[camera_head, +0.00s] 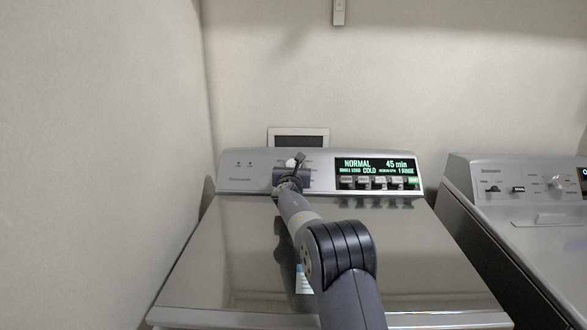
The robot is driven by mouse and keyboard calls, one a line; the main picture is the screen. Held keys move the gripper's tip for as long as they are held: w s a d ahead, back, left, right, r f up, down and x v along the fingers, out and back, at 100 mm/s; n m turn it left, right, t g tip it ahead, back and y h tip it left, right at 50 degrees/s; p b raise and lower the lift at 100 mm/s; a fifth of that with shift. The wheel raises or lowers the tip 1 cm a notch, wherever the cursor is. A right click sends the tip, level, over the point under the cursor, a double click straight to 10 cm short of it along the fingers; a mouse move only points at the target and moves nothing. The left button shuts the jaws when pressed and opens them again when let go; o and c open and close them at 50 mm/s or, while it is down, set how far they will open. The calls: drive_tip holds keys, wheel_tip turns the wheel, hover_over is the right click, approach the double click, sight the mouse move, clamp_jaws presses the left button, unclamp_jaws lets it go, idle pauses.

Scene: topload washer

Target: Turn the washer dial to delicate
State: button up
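The washer (400,260) stands in front of me with its shiny lid closed and a grey control panel (240,180) along its back. The panel's lit display (375,164) reads NORMAL, 45 min and COLD, among smaller words. My gripper (296,162) is at the left-middle part of the panel, in front of the dial area. A small whitish piece shows at the fingers, perhaps part of the dial, which is otherwise hidden behind my gripper. I cannot tell whether the fingers touch or hold the dial.
A row of small buttons (378,183) lies under the display, to the right of my gripper. A second machine (535,225) stands close on the right. A bare wall rises on the left. The air above the lid is open around my arm.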

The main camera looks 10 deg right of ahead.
drive_tip(key=o, duration=0.4)
drive_tip(key=shift+o, duration=0.2)
drive_tip(key=shift+s, duration=0.15)
drive_tip(key=shift+s+a+f+b, duration=0.15)
drive_tip(key=shift+s+b, duration=0.1)
drive_tip(key=shift+b, duration=0.15)
drive_tip(key=b+v, duration=0.3)
drive_tip(key=v, duration=0.7)
drive_tip(key=shift+b, duration=0.35)
